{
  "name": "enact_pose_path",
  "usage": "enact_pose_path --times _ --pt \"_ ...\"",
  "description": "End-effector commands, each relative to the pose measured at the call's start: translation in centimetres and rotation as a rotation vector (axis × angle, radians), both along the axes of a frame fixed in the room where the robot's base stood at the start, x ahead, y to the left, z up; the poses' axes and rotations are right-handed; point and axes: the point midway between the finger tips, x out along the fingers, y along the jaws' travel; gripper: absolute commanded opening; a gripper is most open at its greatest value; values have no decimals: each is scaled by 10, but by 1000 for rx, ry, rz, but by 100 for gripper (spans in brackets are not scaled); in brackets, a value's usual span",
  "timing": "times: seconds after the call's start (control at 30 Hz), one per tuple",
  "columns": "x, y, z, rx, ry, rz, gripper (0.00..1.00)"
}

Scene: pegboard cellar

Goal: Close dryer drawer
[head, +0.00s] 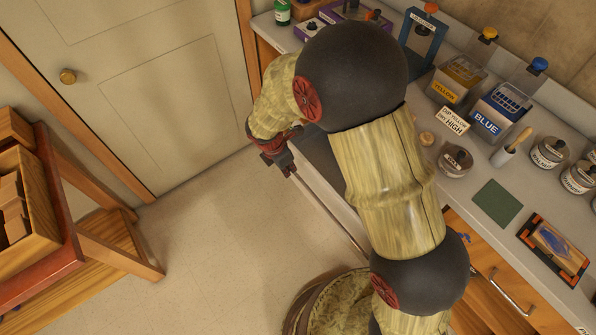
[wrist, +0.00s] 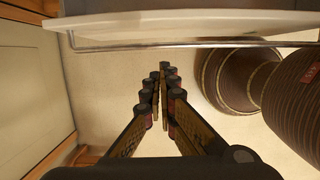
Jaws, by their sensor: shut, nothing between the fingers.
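The dryer drawer (head: 338,202) stands out from the counter front, partly hidden behind my arm. It has a pale front with a long thin metal bar along it, and a dark inside shows beside my arm. In the wrist view the pale drawer front (wrist: 190,27) crosses the top with its bar beneath. My gripper (head: 289,172) is shut and empty, near the far end of the bar on the outer side. In the wrist view my gripper (wrist: 162,75) has its fingertips together over the floor, below the bar. I cannot tell whether it touches the drawer.
The counter holds a yellow bin (head: 455,82), a blue bin (head: 497,112), several jars and a green mat (head: 497,202). A closed door (head: 150,90) stands at the back left. A wooden bench with boxes (head: 40,215) is at the left. The floor between is clear.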

Motion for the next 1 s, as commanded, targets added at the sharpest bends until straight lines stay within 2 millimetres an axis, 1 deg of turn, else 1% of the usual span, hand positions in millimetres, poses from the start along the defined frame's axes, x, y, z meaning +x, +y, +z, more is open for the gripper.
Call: enact_pose_path --times 0.17,0.4,0.53,0.67,0.8,1.0 --pt "2 -6 -29 -2 3 -4 0" --pt "9 -15 -76 -1 3 -5 0" --pt "12 -21 -99 -1 3 -5 0" --pt "25 -38 -95 1 -1 -9 0" --pt "31 -48 -94 1 0 -7 0" --pt "34 -53 -93 1 2 -4 0"
